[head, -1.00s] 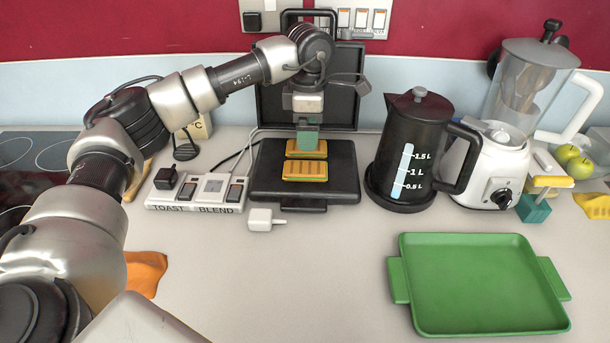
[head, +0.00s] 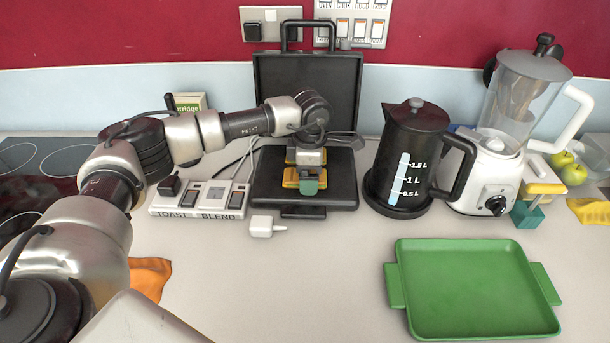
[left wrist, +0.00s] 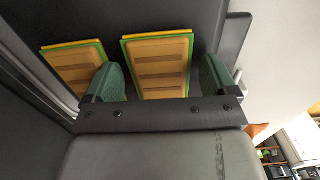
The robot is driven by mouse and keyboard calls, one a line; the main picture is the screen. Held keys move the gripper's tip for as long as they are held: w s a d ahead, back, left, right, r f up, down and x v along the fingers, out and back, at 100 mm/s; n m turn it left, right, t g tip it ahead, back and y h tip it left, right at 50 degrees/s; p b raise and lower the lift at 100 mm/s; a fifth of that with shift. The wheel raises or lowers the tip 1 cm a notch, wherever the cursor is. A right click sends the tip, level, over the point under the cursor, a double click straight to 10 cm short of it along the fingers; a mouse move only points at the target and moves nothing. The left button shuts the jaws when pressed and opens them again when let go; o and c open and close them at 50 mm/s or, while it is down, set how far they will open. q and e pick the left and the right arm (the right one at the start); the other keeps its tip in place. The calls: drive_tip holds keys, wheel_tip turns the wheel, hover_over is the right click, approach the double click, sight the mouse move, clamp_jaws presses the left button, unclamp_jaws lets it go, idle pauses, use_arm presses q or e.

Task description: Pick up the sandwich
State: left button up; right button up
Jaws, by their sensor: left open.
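Two toasted sandwiches lie on the dark lower plate of the open black sandwich maker (head: 337,185). The front sandwich (head: 290,178) is partly hidden by my left gripper (head: 309,183), which is over it. The back sandwich (head: 290,157) shows just behind the gripper. In the left wrist view, my left gripper (left wrist: 160,80) is open with its green fingers apart. One grill-marked sandwich (left wrist: 158,62) appears between the fingers, and the other sandwich (left wrist: 74,66) is to the left, beyond the left finger. Whether the fingers touch the sandwich cannot be told. My right gripper is not in view.
A black kettle (head: 405,165) stands close right of the sandwich maker, with a white blender (head: 490,175) beyond. A green tray (head: 470,290) is at front right. The front middle counter is clear.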

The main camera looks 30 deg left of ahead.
use_arm(q)
drive_tip(key=c, duration=1)
